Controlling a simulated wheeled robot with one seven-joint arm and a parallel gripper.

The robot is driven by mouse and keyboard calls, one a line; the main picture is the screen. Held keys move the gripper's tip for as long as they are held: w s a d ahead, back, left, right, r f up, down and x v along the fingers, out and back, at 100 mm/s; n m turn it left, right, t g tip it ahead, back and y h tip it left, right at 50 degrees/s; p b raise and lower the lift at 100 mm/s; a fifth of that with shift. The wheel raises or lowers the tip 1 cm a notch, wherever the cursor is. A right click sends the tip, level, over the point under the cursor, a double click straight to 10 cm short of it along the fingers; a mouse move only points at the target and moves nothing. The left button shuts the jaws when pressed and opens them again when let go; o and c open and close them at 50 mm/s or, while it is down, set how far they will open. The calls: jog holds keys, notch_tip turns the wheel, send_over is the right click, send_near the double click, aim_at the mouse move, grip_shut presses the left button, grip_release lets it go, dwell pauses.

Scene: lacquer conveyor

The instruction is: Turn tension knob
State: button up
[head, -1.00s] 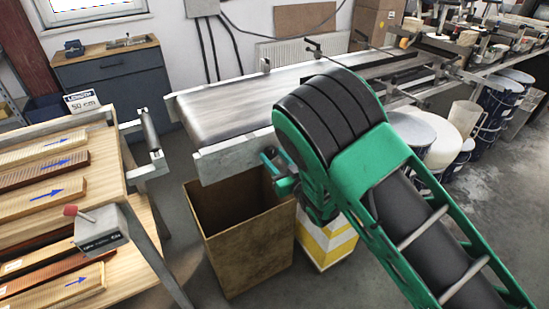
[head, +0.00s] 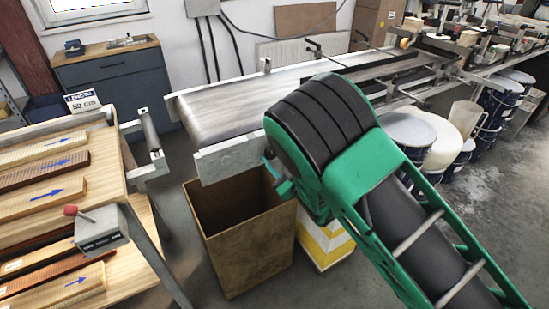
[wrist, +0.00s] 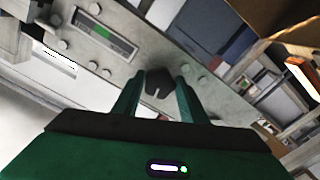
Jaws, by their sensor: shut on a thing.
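The tension knob (wrist: 158,84) is a dark, faceted knob on the conveyor's grey metal side plate (wrist: 130,62). In the wrist view it sits between the two green fingers of my gripper (wrist: 157,96), which is shut on it. In the head view my gripper (head: 277,171) is at the near end of the belt conveyor (head: 230,106), beside its end plate (head: 228,157). The knob cannot be made out clearly there, as my arm covers much of this area. A gauge (wrist: 105,34) with a green mark shows on the plate in the wrist view.
An open brown bin (head: 245,252) stands below the conveyor end, with a yellow-and-white striped box (head: 325,240) beside it. A wooden rack of slats (head: 125,175) is at the left. Lidded drums (head: 410,130) stand at the right.

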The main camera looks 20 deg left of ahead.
jog(key=n, duration=1.1)
jog(key=shift+w+d+r, duration=0.1)
jog(key=shift+w+d, duration=0.15)
jog(key=shift+d, duration=0.05)
jog(key=shift+n, duration=0.3)
jog(key=o, duration=1)
jog(key=shift+c, duration=0.2)
jog(key=shift+o, duration=0.5)
jog(key=shift+a, duration=0.1)
jog(key=shift+s, duration=0.1)
jog(key=v, duration=1)
jog(key=shift+s+d, duration=0.2)
jog(key=shift+d, duration=0.05)
